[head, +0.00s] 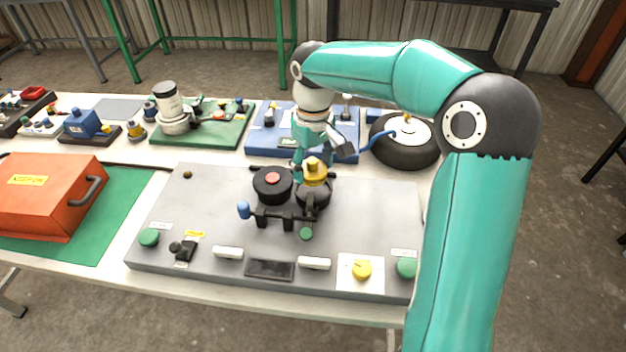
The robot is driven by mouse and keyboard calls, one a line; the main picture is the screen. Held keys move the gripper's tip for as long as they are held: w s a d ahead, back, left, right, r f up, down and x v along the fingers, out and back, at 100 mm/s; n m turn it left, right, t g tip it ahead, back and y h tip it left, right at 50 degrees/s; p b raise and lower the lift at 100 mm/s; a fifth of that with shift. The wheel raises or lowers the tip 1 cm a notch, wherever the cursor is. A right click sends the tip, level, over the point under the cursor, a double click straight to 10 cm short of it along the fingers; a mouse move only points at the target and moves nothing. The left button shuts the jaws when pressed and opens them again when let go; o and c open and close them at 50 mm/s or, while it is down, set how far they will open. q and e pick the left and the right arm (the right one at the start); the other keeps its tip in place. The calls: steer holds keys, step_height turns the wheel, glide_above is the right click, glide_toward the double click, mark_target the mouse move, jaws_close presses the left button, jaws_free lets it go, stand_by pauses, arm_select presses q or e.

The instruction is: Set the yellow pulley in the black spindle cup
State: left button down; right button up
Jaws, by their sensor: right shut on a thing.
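The yellow pulley (315,168) is on the grey plate's machine, at the top of the round black spindle cup (313,196). From this angle I cannot tell whether it rests in the cup or is held just above it. My right gripper (314,159) comes down from above and is shut on the pulley, with its fingers partly hiding the pulley's top. My left gripper is not in view.
A black drum with a red centre (271,183) stands close left of the cup. The grey plate (370,215) also carries green knobs, white handles and a yellow knob (361,269). A wheel (404,153) lies behind right, an orange box (45,195) at left.

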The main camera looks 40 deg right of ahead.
mark_target(313, 190)
steer(key=shift+f, duration=2.1)
steer(key=o, duration=1.3)
steer(key=shift+f, duration=0.1)
steer(key=shift+c, duration=0.2)
step_height(313, 190, up, 12)
steer(key=shift+r+p, duration=0.1)
steer(key=shift+p, duration=0.35)
